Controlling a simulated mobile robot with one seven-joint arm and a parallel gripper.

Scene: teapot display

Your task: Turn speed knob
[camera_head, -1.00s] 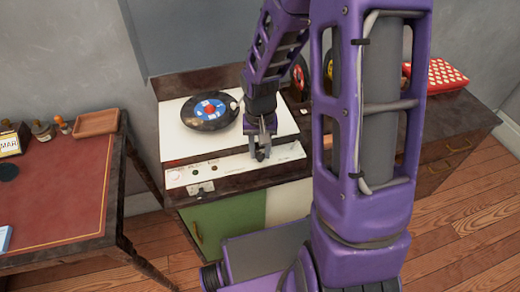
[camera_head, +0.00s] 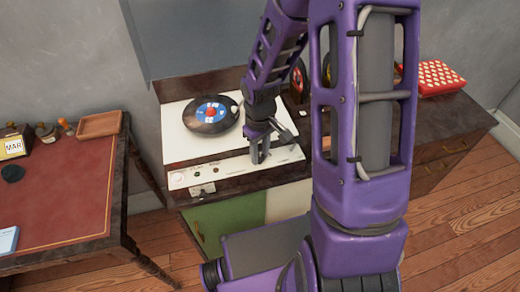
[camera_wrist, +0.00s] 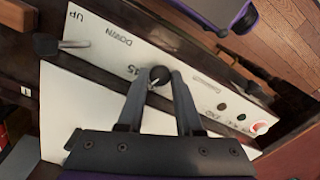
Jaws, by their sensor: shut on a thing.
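The speed knob (camera_wrist: 159,74) is a small dark round knob on the white control panel (camera_wrist: 195,85), beside the printed "45", in the wrist view. My gripper (camera_wrist: 158,80) has its two grey fingers on either side of the knob and is shut on it. In the head view my gripper (camera_head: 259,154) points down at the front panel of the record player (camera_head: 182,146), and the fingers hide the knob there. A black record (camera_head: 211,116) with a blue and red label lies on the player.
A lever (camera_wrist: 62,44) stands by the "UP" and "DOWN" lettering. A red-topped desk (camera_head: 70,190) stands at left, and a red dotted box (camera_head: 436,78) sits on the cabinet at right.

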